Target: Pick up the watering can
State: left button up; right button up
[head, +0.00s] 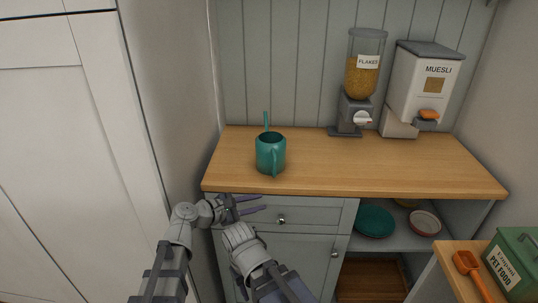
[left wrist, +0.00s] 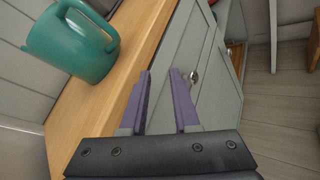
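The teal watering can (head: 270,152) stands upright on the wooden worktop (head: 380,165), near its left end. Its thin spout rises at the back and its handle faces the front. In the left wrist view the can (left wrist: 72,42) is at the upper left, with its handle towards the fingers. My left gripper (head: 264,203) is in front of the worktop's front edge, below and a little left of the can. It also shows in the left wrist view (left wrist: 160,72), its purple fingers apart and nothing between them. I see no right gripper fingers.
A flakes dispenser (head: 361,85) and a muesli dispenser (head: 425,85) stand at the back right. A drawer (head: 310,216) and open shelf with plates (head: 375,222) lie below. A pet food box (head: 515,262) and orange scoop (head: 467,263) sit lower right. The middle of the worktop is clear.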

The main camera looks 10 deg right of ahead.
pick_arm(q)
jog(key=w+d+r+n+t+h, duration=0.1)
jog(key=r+n, duration=0.1)
jog(key=w+d+r+n+t+h, duration=0.1)
jog(key=r+n, duration=0.1)
jog(key=n, duration=0.1)
jog(key=w+d+r+n+t, duration=0.1)
jog(key=r+n, duration=0.1)
jog(key=r, duration=0.1)
jog(key=shift+w+d+n+h, duration=0.1)
jog(key=shift+n+h, duration=0.3)
jog(key=shift+f+b+x, duration=0.15)
jog(key=shift+x, duration=1.15)
jog(key=shift+f+b+x, duration=0.15)
jog(key=shift+x, duration=1.2)
jog(key=shift+f+b+x, duration=0.15)
jog(key=shift+f+x, duration=0.05)
jog(key=shift+x, duration=1.1)
grip_shut()
